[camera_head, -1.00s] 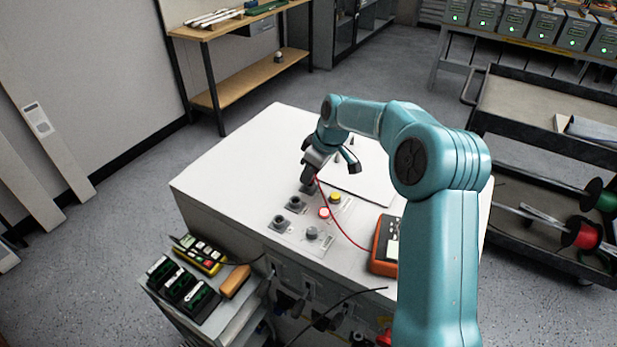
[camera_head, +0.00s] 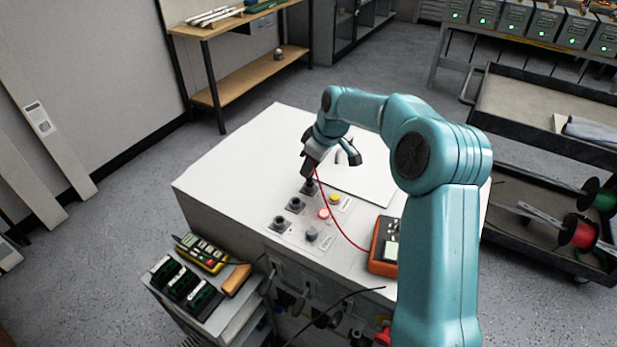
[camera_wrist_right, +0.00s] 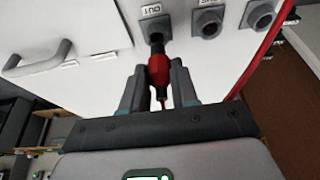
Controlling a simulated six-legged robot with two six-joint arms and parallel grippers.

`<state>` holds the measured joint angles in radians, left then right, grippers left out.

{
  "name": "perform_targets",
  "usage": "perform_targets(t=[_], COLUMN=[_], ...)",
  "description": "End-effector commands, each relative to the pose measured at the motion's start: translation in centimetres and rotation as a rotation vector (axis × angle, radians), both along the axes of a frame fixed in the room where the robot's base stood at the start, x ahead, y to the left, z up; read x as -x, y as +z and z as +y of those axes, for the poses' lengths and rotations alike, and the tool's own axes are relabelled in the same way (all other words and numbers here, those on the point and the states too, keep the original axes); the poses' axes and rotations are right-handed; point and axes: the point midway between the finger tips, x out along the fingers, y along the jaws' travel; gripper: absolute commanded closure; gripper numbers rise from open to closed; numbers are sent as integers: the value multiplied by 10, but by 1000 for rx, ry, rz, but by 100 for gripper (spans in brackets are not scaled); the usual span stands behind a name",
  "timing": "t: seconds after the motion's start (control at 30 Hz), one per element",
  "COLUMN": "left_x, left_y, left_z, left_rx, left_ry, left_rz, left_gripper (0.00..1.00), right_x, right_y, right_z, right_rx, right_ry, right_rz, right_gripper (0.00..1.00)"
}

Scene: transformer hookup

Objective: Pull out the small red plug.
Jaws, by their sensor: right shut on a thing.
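The small red plug (camera_wrist_right: 158,71) is between the fingers of my right gripper (camera_wrist_right: 159,80) in the right wrist view, and the gripper is shut on it. The plug's dark front end points at the grey socket marked OUT (camera_wrist_right: 155,28). I cannot tell whether its tip is still inside. In the head view my right gripper (camera_head: 311,168) is just above that socket (camera_head: 308,187), on the white cabinet top (camera_head: 235,175). The plug is mostly hidden there. A red lead (camera_head: 335,225) runs from the gripper to the orange meter (camera_head: 383,245). My left gripper is out of view.
Two more grey sockets (camera_head: 296,204) (camera_head: 280,223) sit in line with the first. A red button (camera_head: 323,213), a yellow button (camera_head: 335,198) and a grey knob (camera_head: 311,233) are close by. The cabinet top's left part is clear.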

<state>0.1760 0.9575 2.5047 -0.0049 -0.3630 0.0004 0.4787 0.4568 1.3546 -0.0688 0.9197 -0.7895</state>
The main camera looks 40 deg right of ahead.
Motion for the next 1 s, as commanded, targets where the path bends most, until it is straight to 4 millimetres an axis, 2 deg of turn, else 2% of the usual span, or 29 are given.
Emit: perform_targets(t=[0.37,0.9,1.0], left_x=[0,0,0], left_y=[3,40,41], left_z=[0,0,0], left_rx=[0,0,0], left_ry=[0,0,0], left_rz=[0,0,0], left_gripper=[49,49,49], right_x=[0,0,0], right_y=[4,50,52], right_z=[0,0,0], right_rx=[1,0,0], right_ry=[0,0,0], right_rz=[-1,-1,0], right_gripper=[100,100,100])
